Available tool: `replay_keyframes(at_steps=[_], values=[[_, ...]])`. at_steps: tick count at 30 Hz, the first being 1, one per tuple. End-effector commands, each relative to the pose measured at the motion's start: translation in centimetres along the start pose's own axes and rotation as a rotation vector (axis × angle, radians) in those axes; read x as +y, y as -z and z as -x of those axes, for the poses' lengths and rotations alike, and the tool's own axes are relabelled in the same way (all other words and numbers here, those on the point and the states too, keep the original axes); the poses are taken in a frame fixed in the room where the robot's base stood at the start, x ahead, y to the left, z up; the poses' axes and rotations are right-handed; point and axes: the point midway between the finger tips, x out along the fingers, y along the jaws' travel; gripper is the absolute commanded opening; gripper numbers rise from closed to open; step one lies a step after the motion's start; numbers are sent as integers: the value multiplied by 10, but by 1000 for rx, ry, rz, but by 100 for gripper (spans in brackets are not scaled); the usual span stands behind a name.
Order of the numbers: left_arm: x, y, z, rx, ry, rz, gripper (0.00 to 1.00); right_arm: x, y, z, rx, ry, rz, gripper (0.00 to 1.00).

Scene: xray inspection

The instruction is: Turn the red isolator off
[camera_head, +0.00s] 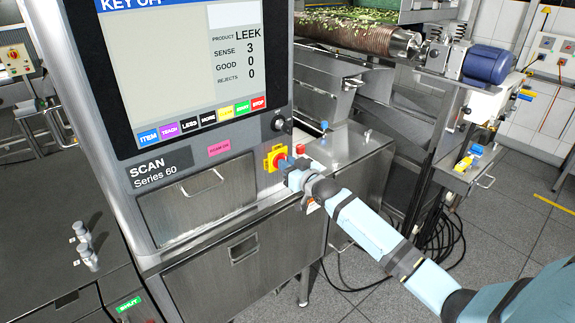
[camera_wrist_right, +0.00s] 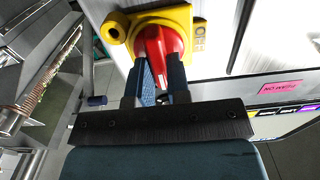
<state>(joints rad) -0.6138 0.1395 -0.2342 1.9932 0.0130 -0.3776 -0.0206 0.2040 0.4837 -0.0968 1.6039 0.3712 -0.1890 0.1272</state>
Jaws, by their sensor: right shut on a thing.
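The red isolator (camera_wrist_right: 158,42) is a red rotary handle on a yellow plate (camera_wrist_right: 188,17), fixed to the front of the steel scan machine. In the head view the isolator's yellow plate (camera_head: 268,160) shows below the screen, partly covered by my gripper. My right gripper (camera_head: 286,163) is at the handle, its arm coming in from the lower right. In the right wrist view my right gripper (camera_wrist_right: 157,75) has one blue finger on each side of the red handle and is shut on it. Lettering on the plate's right side looks like "OFF". My left gripper is not in view.
The screen (camera_head: 190,55) and a row of coloured buttons (camera_head: 205,118) are above the isolator. A steel drawer (camera_head: 200,198) is left of it. A steel cabinet (camera_head: 350,165) with small knobs, a conveyor roller (camera_head: 350,35) and black cables (camera_head: 440,245) are to the right.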

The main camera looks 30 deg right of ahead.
Motion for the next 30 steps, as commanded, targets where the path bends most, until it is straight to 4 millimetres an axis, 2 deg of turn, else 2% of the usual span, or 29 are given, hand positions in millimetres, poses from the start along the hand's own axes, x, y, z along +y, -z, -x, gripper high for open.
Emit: replay_keyframes(at_steps=[11,30], values=[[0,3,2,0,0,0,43,-1,1,0,0,1,127,0],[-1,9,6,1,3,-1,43,-4,-1,0,0,1,710,0]])
